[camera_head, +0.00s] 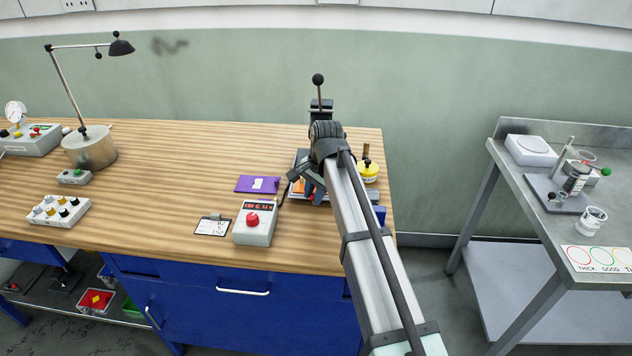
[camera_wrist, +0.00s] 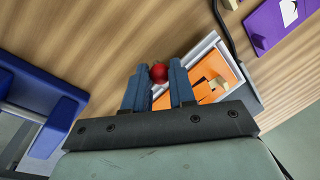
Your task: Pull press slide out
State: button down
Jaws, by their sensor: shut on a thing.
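My gripper (camera_wrist: 158,76) is shut on a round red knob (camera_wrist: 158,71), with one dark blue finger on each side of it. The knob sits at the end of the press slide, whose orange plate (camera_wrist: 222,77) lies in a pale grey frame (camera_wrist: 203,49). In the head view my gripper (camera_head: 313,192) is low over the right end of the wooden bench, and the orange plate (camera_head: 299,185) shows just left of it. My arm hides much of the press; its upright lever with a black ball (camera_head: 318,79) rises behind.
A purple pad (camera_head: 257,184) and a control box with a red knob (camera_head: 254,222) stand left of the slide. A yellow bottle (camera_head: 369,172) and a blue block (camera_head: 379,214) are close on the right. The bench's front edge is near.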

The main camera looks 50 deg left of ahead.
jog(key=s+d, duration=0.4)
jog(key=shift+s+d, duration=0.35)
jog(key=c, duration=0.9)
grip_release()
jog(key=shift+c, duration=0.2)
jog(key=shift+r, duration=0.15)
notch_tip(320, 180, up, 13)
jog(key=d, duration=0.2)
jog(key=shift+w+d+r, duration=0.15)
jog(key=shift+w+d, duration=0.1)
jog(key=shift+w, duration=0.05)
